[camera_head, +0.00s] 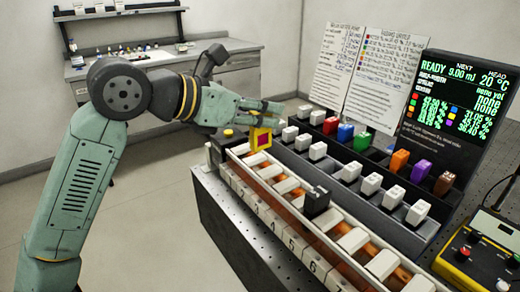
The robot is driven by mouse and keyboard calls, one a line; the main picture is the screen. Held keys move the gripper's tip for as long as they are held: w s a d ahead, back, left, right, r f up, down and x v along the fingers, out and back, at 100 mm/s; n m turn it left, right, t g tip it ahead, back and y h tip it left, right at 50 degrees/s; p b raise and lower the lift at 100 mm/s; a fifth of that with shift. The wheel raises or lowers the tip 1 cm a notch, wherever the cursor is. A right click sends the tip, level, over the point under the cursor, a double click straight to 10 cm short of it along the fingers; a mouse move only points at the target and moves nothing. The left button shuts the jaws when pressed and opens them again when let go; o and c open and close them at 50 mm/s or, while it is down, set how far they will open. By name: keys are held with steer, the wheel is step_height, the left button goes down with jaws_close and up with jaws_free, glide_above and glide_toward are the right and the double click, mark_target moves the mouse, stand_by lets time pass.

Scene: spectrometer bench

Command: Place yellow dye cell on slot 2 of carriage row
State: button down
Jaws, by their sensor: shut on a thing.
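The cell hangs upright below the fingers over the far left end of the carriage row (268,222). I cannot tell whether it touches the row. The row has pale slot pieces, an orange strip and numbered white labels on its front; 4, 5 and 6 are readable. The label for slot 2 is too small to read. A black block (316,200) stands on the row near the middle.
Behind the row, a dark rack (378,205) carries several white, red, blue, green, orange, purple and brown caps. A lit screen (455,125) and two printed sheets (337,62) stand behind. A yellow control box (480,255) is at lower right. Open floor lies left.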

mark_target(252, 148)
step_height(252, 148, down, 7)
steer(key=shift+r+p, duration=0.1)
steer(key=shift+p, duration=0.5)
steer(key=shift+f, duration=0.4)
steer(key=shift+f+b, duration=0.2)
steer(key=shift+b, duration=0.1)
steer(key=c, duration=1.5)
jaws_free()
steer(key=shift+r, duration=0.2)
